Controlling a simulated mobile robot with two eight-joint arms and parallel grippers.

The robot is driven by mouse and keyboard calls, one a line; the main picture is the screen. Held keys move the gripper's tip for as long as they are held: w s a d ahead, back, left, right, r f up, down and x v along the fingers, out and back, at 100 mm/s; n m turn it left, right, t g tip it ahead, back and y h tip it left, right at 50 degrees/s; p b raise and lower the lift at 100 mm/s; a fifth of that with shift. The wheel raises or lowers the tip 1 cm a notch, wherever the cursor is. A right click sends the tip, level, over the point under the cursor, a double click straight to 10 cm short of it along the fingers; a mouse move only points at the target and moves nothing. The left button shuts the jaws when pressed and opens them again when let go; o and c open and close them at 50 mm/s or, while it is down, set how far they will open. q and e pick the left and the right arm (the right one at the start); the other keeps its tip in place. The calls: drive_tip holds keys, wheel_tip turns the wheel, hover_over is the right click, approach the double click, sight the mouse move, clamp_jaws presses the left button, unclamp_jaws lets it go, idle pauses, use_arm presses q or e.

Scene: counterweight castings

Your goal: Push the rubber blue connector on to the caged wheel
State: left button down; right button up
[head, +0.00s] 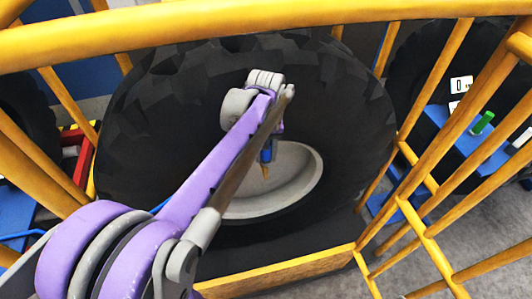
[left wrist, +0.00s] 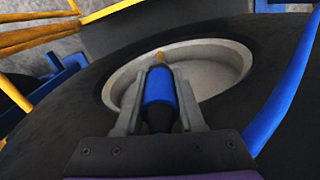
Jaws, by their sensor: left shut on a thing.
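The caged wheel (head: 130,130) is a large black tyre with a pale grey rim, standing inside a yellow cage. My left arm reaches into the cage from the left. My left gripper (left wrist: 158,100) is shut on the rubber blue connector (left wrist: 159,88), held between its two grey fingers in front of the rim (left wrist: 215,65). The connector also shows in the head view (head: 267,153), partly hidden by my arm. A small brass-coloured piece (left wrist: 160,56) shows just beyond its far end; I cannot tell whether they touch. My right gripper is not in view.
Yellow cage bars (head: 300,17) cross above and beside my arm. A blue hose (left wrist: 284,95) runs along the right of the left wrist view. At the right, outside the cage, are a blue box (head: 455,140) with a green item (head: 483,122) and another dark tyre (head: 425,60).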

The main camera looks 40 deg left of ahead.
sight(266, 162)
use_arm(q)
drive_tip(key=shift+f+b, duration=1)
drive_tip(key=shift+f, duration=0.8)
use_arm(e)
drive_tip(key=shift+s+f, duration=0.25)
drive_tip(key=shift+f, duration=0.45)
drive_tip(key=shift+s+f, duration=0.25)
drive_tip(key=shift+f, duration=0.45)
use_arm(q)
drive_tip(key=shift+c, duration=2.2)
unclamp_jaws()
wheel_tip(266, 162, up, 11)
drive_tip(key=shift+f+p, duration=0.1)
drive_tip(key=shift+p, duration=0.3)
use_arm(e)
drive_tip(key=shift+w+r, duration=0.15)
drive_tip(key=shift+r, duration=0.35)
